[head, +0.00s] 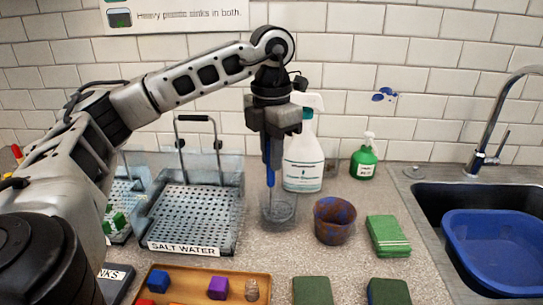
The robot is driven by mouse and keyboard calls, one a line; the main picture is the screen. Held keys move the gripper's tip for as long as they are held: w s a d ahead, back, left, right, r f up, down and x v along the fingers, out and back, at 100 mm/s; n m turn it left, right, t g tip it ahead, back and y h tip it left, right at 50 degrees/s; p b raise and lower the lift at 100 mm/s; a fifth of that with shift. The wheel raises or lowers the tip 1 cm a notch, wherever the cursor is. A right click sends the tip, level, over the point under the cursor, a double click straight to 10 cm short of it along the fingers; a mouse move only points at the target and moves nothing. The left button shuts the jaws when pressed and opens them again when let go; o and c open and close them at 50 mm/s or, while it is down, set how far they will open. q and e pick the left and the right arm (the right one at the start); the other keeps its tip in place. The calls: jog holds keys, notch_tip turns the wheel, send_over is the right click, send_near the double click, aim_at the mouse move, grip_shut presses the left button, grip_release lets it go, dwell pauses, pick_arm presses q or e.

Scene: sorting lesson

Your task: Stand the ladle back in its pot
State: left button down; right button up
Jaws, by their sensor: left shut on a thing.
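My left gripper (272,132) points straight down over the counter and is shut on the ladle (268,172). The ladle has a blue handle and hangs about upright below the jaws. A brown and blue mottled cup (335,222) stands just right of the clear pot. My right gripper is not in view.
A spray bottle (303,165) stands close behind the gripper, with a green soap bottle (364,158) to its right. A rack labelled SALT WATER (190,215) is at left. Green sponges (388,236), a wooden tray (185,293) with blocks, and a sink with a blue basin (495,240) lie around.

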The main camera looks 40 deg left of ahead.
pick_arm(q)
jog(key=shift+f, duration=0.1)
jog(key=c, duration=1.8)
grip_release()
jog(key=shift+f, duration=0.1)
jog(key=o, duration=0.4)
